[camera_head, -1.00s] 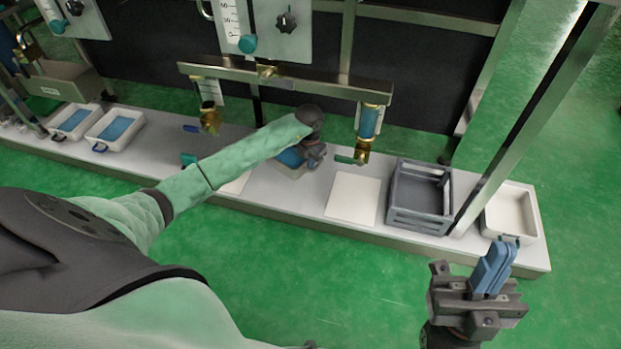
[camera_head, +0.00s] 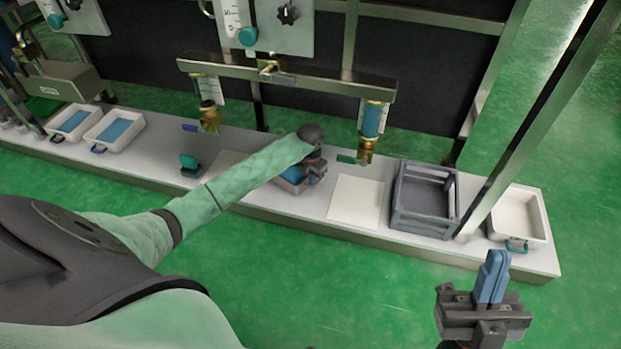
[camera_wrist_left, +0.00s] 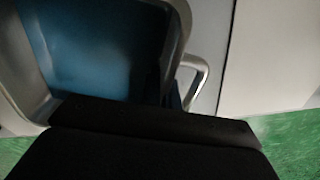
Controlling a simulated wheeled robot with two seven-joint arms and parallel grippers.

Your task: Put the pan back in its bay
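A pan with blue contents (camera_head: 291,175) sits on the bench below the valve rail, partly hidden by my left arm and gripper. My left gripper (camera_head: 313,174) is at its right side, pointing down. In the left wrist view the pan's blue inside (camera_wrist_left: 95,50) and grey rim fill the upper left, with a pale handle (camera_wrist_left: 201,78) on its right side. A dark part of my gripper covers the bottom there, and its fingertips are hidden, so its grip cannot be told. My right gripper (camera_head: 492,277), with blue fingers together, is empty in front of the bench.
Two white pans with blue contents (camera_head: 72,121) (camera_head: 116,129) stand at left. A pale square plate (camera_head: 355,202), a grey crate (camera_head: 424,200) and an empty white pan (camera_head: 518,216) are at right.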

